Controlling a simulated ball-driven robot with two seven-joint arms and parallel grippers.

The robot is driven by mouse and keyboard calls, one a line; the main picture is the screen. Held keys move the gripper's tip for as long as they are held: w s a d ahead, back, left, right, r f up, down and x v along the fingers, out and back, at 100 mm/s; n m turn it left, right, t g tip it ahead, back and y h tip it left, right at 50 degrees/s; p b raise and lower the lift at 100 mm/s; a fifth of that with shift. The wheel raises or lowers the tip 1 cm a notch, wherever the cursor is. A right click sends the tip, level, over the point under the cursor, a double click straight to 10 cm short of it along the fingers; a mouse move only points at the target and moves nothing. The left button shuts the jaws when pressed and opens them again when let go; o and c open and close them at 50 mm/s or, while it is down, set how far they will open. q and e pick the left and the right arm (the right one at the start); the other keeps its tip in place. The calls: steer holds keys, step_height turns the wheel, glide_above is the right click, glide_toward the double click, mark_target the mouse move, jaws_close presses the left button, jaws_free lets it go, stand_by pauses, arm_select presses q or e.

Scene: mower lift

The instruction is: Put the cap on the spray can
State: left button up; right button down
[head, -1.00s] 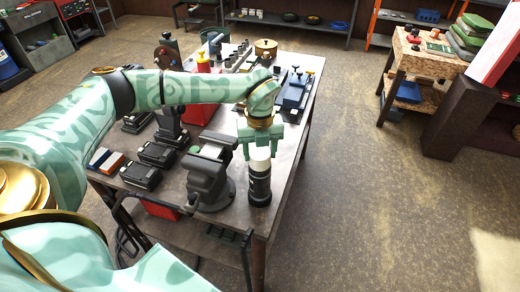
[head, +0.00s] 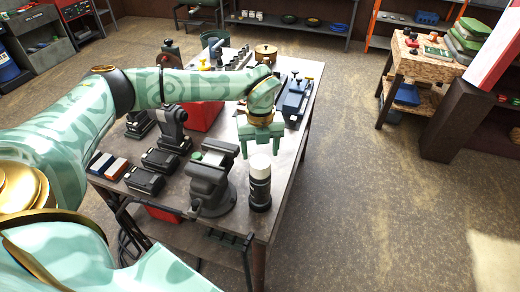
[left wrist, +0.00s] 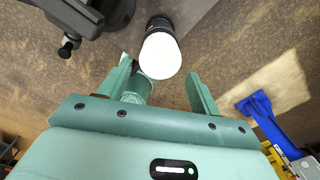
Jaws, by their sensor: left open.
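The spray can (head: 260,190) stands upright near the front right corner of the workbench, dark with a pale label. The white cap (head: 260,164) sits on top of the can; how firmly it is seated I cannot tell. In the left wrist view the cap (left wrist: 160,56) shows as a white round shape, with the dark can (left wrist: 159,24) behind it. My left gripper (head: 262,148) is open and empty, its fingers pointing down just above and behind the cap, apart from it. My right gripper is not in view.
A grey vise (head: 210,180) stands on the bench (head: 285,160) just left of the can. Black battery-like blocks (head: 145,180) lie farther left. Blue tools (head: 293,98) stand on the far right part. Floor right of the bench is clear.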

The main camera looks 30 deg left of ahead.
mark_target(260, 162)
arm_select(q)
step_height(260, 162, up, 7)
steer(key=p, duration=0.5)
steer(key=shift+f, duration=0.2)
